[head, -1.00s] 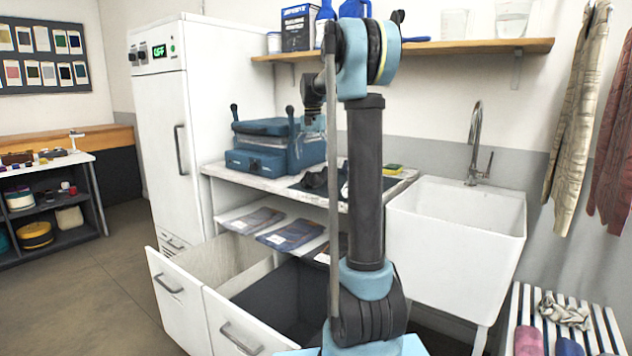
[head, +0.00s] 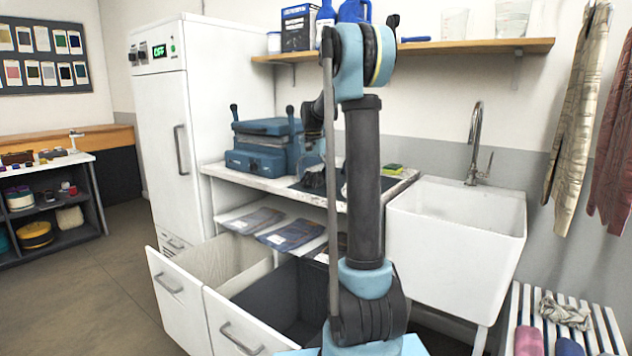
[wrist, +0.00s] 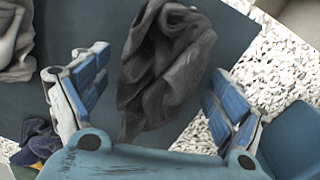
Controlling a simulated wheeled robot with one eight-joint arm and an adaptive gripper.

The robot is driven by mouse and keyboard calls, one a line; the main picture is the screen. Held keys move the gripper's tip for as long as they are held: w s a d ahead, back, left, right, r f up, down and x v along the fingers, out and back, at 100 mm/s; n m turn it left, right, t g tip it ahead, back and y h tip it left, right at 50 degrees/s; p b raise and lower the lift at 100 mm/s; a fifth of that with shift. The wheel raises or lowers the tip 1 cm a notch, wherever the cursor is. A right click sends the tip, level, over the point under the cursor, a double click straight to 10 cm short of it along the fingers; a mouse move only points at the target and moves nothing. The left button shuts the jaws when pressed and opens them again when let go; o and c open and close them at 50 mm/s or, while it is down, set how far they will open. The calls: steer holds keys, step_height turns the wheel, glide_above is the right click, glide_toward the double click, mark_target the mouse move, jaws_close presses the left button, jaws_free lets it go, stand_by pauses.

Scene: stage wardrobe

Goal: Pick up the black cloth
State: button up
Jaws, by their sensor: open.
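The black cloth (wrist: 165,65), dark grey to black and crumpled, lies in a loose heap on a dark mat (wrist: 95,25) in the wrist view. My gripper (wrist: 158,100) is open, with one blue-padded finger on each side of the heap. The cloth lies between and beyond the fingers; I cannot tell whether they touch it. In the head view my gripper (head: 313,160) hangs over the counter, partly hidden by my arm, and the cloth is hard to make out there.
A paler grey cloth (wrist: 14,42) lies left of the gripper. The blue press (head: 265,145) stands close by on the speckled counter (wrist: 205,120). A shelf (head: 450,47) runs above, a white sink (head: 455,235) is right, and open drawers (head: 185,305) stand below.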

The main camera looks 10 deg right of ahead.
steer(key=c, duration=0.9)
steer(key=shift+o, duration=0.2)
